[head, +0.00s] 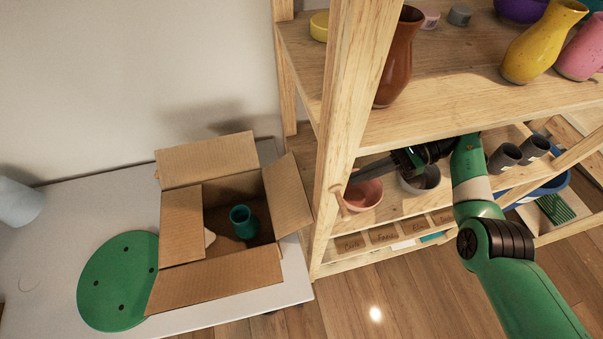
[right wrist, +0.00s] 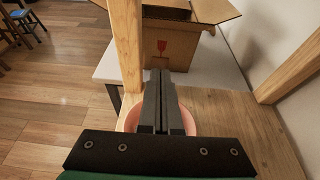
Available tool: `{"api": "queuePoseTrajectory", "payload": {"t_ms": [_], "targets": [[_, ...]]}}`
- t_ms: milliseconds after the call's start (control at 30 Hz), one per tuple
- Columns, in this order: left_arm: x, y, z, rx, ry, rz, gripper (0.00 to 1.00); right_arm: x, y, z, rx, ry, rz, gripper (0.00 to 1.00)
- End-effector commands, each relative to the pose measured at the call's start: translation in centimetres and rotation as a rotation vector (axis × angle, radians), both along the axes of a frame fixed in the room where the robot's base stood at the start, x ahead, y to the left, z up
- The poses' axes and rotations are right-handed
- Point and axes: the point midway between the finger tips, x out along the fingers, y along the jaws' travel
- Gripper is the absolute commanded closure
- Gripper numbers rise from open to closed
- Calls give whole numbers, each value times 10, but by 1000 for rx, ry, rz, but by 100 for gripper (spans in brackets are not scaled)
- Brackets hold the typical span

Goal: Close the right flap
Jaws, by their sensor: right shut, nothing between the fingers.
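An open cardboard box (head: 215,277) stands on the white table at the left, with a teal cup (head: 243,224) inside. Its right flap (head: 289,194) sticks out to the right, toward the shelf post. The back flap (head: 207,161) and front flap (head: 215,284) are spread outward; the left flap (head: 182,226) leans over the opening. My right gripper (head: 356,177) is shut and empty, reaching left through the shelf, apart from the box. In the right wrist view its fingers (right wrist: 162,75) point toward the box (right wrist: 170,46), which has a red mark. My left gripper is not in view.
The wooden shelf post (head: 345,110) stands between my right arm and the box. A pink bowl (head: 363,194) and a grey bowl (head: 420,180) sit under the gripper. Vases stand on the shelf above. A green disc (head: 118,280) lies left of the box.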

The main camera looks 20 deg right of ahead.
Motion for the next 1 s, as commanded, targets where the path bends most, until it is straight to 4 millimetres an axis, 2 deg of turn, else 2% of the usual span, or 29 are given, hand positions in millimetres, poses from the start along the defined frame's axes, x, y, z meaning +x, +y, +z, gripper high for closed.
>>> {"api": "queuePoseTrajectory", "payload": {"t_ms": [167, 467, 533, 700, 800, 1000], "targets": [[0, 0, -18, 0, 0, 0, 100, 2, 9, -9, 0, -3, 1, 100], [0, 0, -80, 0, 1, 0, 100, 6, 48, -29, -1, -6, 3, 100], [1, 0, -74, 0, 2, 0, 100, 7, 63, -24, 2, -1, 4, 100], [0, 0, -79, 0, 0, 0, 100, 11, 97, -36, 1, -1, 3, 100], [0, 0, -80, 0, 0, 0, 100, 13, 105, -17, 0, -6, 1, 100], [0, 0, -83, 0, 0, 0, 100, 15, 115, -1, 1, -2, -2, 100]]}}
